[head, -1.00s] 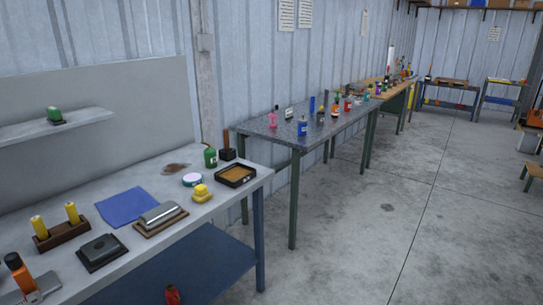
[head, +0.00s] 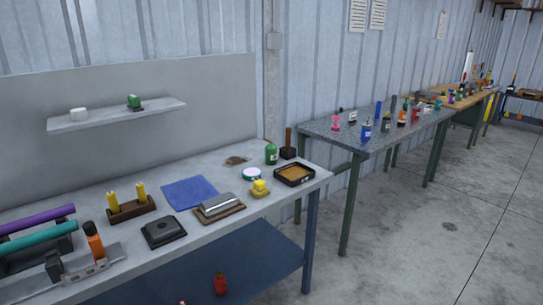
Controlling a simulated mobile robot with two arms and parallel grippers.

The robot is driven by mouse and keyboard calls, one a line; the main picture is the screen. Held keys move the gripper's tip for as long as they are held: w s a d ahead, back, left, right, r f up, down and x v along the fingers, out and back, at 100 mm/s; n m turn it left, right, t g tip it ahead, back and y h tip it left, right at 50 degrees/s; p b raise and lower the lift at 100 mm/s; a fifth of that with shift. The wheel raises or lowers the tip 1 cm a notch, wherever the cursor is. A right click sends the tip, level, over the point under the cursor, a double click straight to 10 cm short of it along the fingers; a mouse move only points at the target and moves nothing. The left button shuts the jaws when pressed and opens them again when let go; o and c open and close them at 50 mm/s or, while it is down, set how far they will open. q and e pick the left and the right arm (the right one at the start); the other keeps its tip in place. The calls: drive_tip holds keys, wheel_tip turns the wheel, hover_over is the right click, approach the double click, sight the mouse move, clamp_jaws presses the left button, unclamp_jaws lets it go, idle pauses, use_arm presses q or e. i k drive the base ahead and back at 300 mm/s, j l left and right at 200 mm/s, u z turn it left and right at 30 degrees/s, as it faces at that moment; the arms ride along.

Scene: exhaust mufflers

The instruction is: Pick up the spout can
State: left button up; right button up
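A green can (head: 271,154) with what looks like a thin spout at its top stands upright near the back right of the grey workbench (head: 228,173). It is the best match for the spout can, though small in view. A dark block with a brown upright handle (head: 289,146) stands just to its right. Neither of my grippers is in view.
Around the can lie a black tray (head: 294,183), a yellow object (head: 260,188), a round white-lidded tin (head: 252,174) and a blue cloth (head: 190,192). A wall shelf (head: 80,122) hangs above. Concrete floor (head: 400,250) is clear at the right.

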sight(270, 150)
drive_tip(key=i+l, duration=0.6)
drive_tip(key=l, duration=0.25)
drive_tip(key=i+l+u, duration=0.1)
drive_tip(key=i+l, duration=0.15)
drive_tip(key=l, duration=0.15)
